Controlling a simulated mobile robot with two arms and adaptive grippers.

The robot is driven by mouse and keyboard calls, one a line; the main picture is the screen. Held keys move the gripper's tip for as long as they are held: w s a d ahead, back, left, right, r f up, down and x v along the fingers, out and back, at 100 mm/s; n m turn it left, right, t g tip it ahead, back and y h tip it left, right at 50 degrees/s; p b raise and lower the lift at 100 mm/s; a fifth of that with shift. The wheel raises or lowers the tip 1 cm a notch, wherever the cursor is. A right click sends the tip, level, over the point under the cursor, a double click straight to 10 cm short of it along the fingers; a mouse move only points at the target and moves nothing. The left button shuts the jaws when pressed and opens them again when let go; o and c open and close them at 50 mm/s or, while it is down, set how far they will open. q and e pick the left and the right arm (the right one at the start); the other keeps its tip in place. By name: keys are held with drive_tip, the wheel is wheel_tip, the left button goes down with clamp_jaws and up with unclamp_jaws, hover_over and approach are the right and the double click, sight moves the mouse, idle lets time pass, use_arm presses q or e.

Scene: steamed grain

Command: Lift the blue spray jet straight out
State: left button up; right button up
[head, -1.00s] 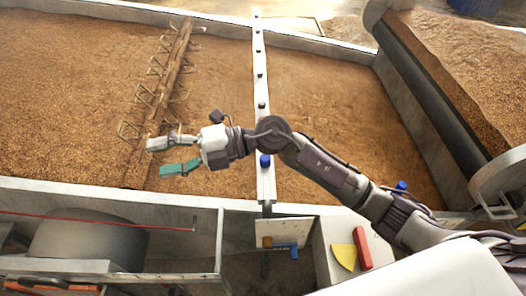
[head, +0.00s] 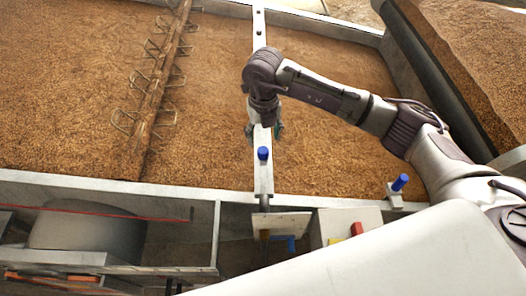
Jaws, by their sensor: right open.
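The blue spray jet (head: 263,153) stands upright at the near end of the pale metal bar (head: 263,182) that crosses the grain bed. A second blue-capped piece (head: 400,183) sits tilted on a small pale block at the bed's near edge, to the right. My right gripper (head: 264,132) points down over the bar, just beyond the jet in the picture. Its fingers are open, one on each side of the bar, and it looks empty. Whether it touches the bar is unclear. My left gripper is not in view.
Dark jets (head: 258,33) show farther up the bar; my arm hides part of it. A rake-like beam with hooks (head: 158,85) lies at left. Below the near wall are a blue-handled item (head: 287,241), a red block (head: 356,229) and a yellow piece (head: 335,241).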

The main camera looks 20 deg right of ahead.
sight(263, 150)
drive_tip(key=shift+f, duration=0.85)
wheel_tip(263, 150, down, 4)
drive_tip(key=shift+s+a+f+p, duration=0.1)
drive_tip(key=shift+p, duration=0.75)
drive_tip(key=shift+f, duration=0.6)
drive_tip(key=c, duration=1.2)
